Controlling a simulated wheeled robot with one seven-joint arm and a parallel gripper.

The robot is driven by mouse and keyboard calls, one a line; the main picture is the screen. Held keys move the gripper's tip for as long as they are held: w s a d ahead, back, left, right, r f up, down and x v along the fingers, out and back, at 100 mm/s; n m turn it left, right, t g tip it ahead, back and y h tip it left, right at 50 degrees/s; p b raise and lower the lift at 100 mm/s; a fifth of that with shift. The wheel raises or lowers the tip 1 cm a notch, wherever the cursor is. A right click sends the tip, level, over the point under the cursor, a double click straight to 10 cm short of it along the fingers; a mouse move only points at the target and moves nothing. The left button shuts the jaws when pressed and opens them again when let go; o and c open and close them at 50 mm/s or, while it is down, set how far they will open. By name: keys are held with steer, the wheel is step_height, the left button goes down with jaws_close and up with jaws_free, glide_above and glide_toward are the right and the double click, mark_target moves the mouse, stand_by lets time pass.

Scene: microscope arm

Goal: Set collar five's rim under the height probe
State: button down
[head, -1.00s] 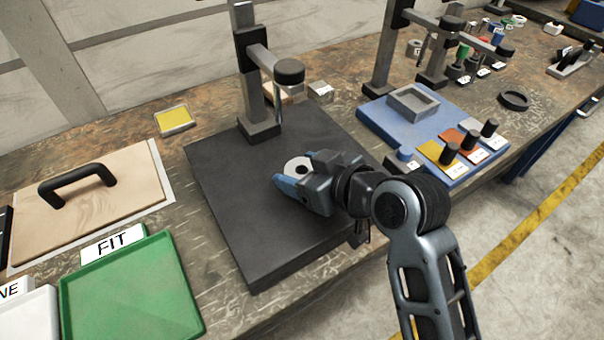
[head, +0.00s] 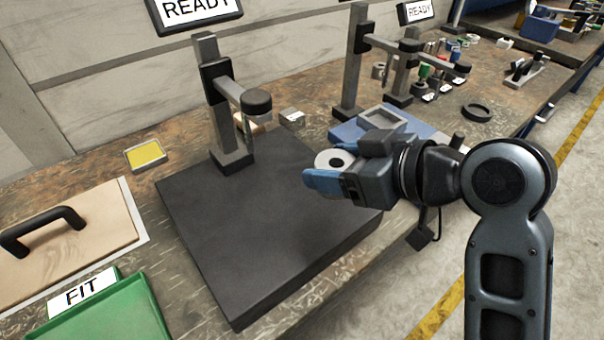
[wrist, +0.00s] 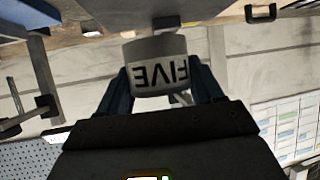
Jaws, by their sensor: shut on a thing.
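Collar five is a pale grey ring with a dark centre hole (head: 334,160); in the wrist view its side (wrist: 158,68) reads FIVE, upside down. My gripper (head: 328,176) is shut on the collar, with blue fingers on either side of it in the wrist view. In the head view the collar is over the right part of the black plate (head: 255,225) and looks raised above it. The height probe (head: 248,130) hangs from a stand arm at the plate's back, to the left of the collar and apart from it. The collar's underside is hidden in the head view.
A green tray (head: 105,318) labelled FIT and a wooden board with a black handle (head: 70,235) are at left. A yellow pad (head: 146,155) lies behind. A blue base (head: 350,130) with a second stand is at right. The plate's front and left are bare.

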steer(key=shift+s+d+r, duration=0.2)
steer(key=shift+d+r, duration=0.5)
steer(key=shift+d, duration=0.2)
steer(key=shift+s+d, duration=0.15)
steer(key=shift+d, duration=0.05)
steer(key=s+a+f+p, duration=0.2)
steer(key=s+f, duration=0.3)
steer(key=f, duration=0.2)
steer(key=w+a+p, duration=0.2)
steer(key=w+a, duration=1)
steer(key=shift+w+r+p, duration=0.1)
steer(key=shift+w+p, duration=0.1)
steer(key=shift+p, duration=0.1)
steer(key=shift+f+p, duration=0.3)
steer(key=shift+f, duration=1.45)
